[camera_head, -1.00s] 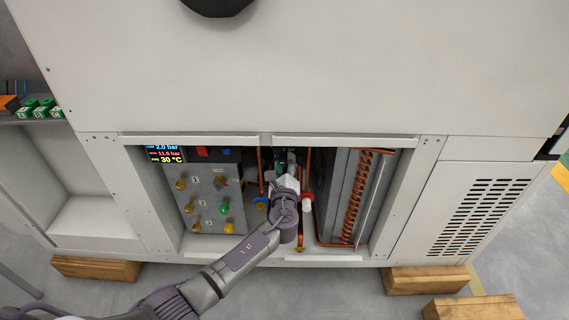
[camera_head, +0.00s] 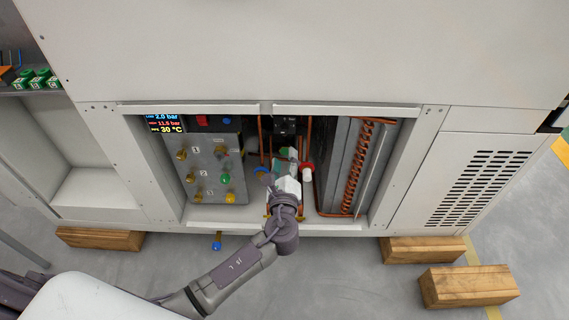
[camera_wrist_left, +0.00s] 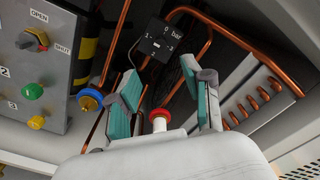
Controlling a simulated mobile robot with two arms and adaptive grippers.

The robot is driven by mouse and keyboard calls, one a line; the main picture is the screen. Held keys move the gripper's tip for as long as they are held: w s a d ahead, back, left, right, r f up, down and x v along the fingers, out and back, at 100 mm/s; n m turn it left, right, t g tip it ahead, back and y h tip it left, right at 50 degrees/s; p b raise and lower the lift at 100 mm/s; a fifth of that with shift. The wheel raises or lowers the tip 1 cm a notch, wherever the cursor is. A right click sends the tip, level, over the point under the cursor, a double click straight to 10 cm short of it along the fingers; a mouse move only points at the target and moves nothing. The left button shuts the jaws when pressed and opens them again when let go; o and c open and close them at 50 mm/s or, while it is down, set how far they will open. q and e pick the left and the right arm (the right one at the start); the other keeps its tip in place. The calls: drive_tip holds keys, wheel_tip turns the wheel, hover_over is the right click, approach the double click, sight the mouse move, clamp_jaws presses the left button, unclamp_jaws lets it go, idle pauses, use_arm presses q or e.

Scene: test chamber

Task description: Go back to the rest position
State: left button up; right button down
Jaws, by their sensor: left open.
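My left gripper (camera_head: 284,168) is at the front of the open bay of the large white cabinet (camera_head: 300,60), between the valve panel and the coil. In the left wrist view the left gripper (camera_wrist_left: 166,100) has its teal-padded fingers wide apart with nothing held between them. A red-capped valve (camera_wrist_left: 159,118) shows beyond the fingers, and a blue-capped valve (camera_wrist_left: 89,100) is to their left. In the head view my left arm comes in from the lower left. My right gripper is not in view.
The valve panel (camera_head: 215,165) with coloured knobs stands left in the bay, below a display (camera_head: 164,124). A copper coil (camera_head: 358,165) is at right. A black pressure selector (camera_wrist_left: 160,40) is behind. Wooden blocks (camera_head: 468,287) lie on the floor, and bare floor lies in front.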

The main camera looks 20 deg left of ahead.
use_arm(q)
drive_tip(key=shift+s+d, duration=0.15)
drive_tip(key=shift+s, duration=0.45)
